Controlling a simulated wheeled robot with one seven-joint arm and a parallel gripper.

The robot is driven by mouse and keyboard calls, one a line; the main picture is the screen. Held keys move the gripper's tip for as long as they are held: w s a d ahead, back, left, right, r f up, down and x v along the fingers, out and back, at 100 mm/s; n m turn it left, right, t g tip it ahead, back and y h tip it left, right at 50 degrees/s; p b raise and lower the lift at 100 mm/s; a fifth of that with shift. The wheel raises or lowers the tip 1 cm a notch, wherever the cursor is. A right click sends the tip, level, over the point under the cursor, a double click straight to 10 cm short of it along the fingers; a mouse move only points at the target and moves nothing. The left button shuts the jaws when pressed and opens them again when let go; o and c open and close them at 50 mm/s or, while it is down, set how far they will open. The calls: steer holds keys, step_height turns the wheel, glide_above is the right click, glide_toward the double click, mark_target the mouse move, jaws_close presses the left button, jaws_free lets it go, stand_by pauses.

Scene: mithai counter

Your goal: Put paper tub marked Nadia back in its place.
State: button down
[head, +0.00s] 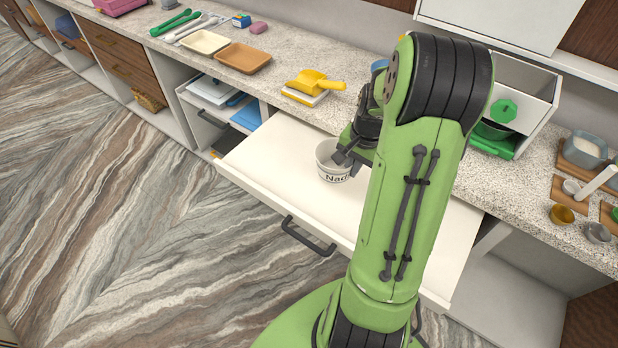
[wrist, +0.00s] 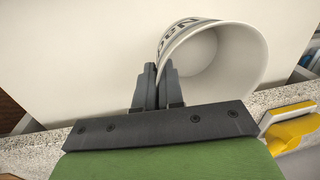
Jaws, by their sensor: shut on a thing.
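The white paper tub marked Nadia (head: 333,172) is at the white pulled-out drawer (head: 270,154), towards its left part in the head view. In the wrist view the tub (wrist: 228,62) shows its empty inside and part of its dark lettering. My gripper (head: 347,154) is shut on the tub's rim; in the wrist view the two fingers (wrist: 158,88) pinch its wall. I cannot tell whether the tub's base touches the drawer surface. My arm hides much of the drawer's right part.
Beige (head: 205,42) and brown (head: 243,58) trays lie further left. An open white box (head: 524,85) with green things stands right of my arm. The drawer's dark handle (head: 308,236) faces the floor.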

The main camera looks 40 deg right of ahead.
steer(key=shift+m, duration=0.5)
steer(key=f+b, duration=0.2)
steer(key=s+f+b, duration=0.1)
steer(key=f+b, duration=0.1)
steer(key=d+f+b, duration=0.1)
steer(key=f+b, duration=0.1)
steer(key=shift+s+d+f, duration=0.1)
steer(key=shift+s+f, duration=0.1)
steer(key=shift+f, duration=0.15)
steer(key=shift+f+b, duration=0.5)
steer(key=shift+f, duration=0.15)
steer(key=c, duration=1.2)
jaws_free()
steer(key=r+p, duration=0.1)
steer(key=r, duration=0.4)
steer(key=s+r+p, duration=0.1)
steer(key=r+p, duration=0.1)
steer(key=r, duration=0.3)
steer(key=s+r+p, duration=0.1)
steer(key=r+p, duration=0.1)
steer(key=r, duration=0.3)
steer(key=shift+d+r, duration=0.25)
steer(key=shift+r, duration=0.1)
